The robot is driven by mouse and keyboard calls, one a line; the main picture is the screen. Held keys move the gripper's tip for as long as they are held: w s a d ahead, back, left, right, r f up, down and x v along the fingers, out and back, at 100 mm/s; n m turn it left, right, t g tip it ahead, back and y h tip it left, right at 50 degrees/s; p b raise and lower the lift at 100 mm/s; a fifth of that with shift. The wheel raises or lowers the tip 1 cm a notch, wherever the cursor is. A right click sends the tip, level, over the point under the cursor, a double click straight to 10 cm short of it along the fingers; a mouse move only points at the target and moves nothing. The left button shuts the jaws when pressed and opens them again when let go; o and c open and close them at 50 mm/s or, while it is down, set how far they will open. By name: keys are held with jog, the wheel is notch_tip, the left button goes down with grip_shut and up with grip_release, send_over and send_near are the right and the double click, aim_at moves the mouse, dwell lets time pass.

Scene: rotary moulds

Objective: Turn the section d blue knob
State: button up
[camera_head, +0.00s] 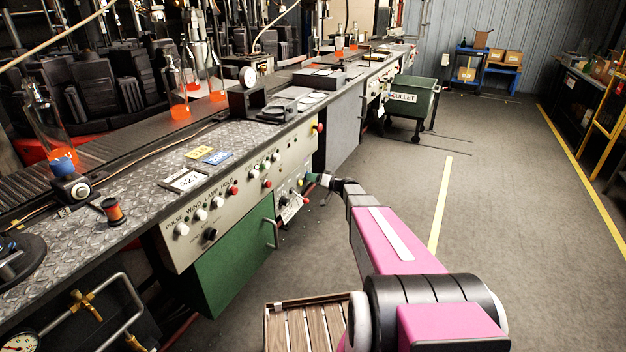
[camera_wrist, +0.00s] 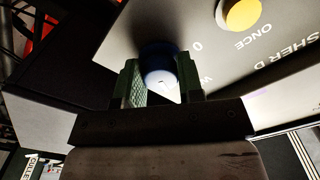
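The blue knob (camera_wrist: 158,62) with a whitish lit face sits on a pale panel in the wrist view. The panel lettering reads upside down and includes "SHER D" and "ONCE". My gripper (camera_wrist: 162,82) has its two green fingers on either side of the knob. The knob fills the gap between them, with no clear space on either side, so it looks shut on the knob. In the head view, my gripper (camera_head: 322,180) is at the small lower panel (camera_head: 290,207) under the bench's far part. The knob cannot be made out there.
A yellow button (camera_wrist: 242,14) is close beside the knob. A long control panel (camera_head: 225,205) with several knobs and buttons is to the left, above a green cabinet door (camera_head: 235,262). A green cullet cart (camera_head: 412,98) stands beyond. The floor to the right is clear.

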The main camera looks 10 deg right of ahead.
jog(key=shift+m, duration=4.4)
jog(key=o, duration=0.9)
jog(key=shift+s, duration=0.1)
jog(key=v, duration=1)
jog(key=shift+s+d, duration=0.2)
jog(key=shift+d, duration=0.1)
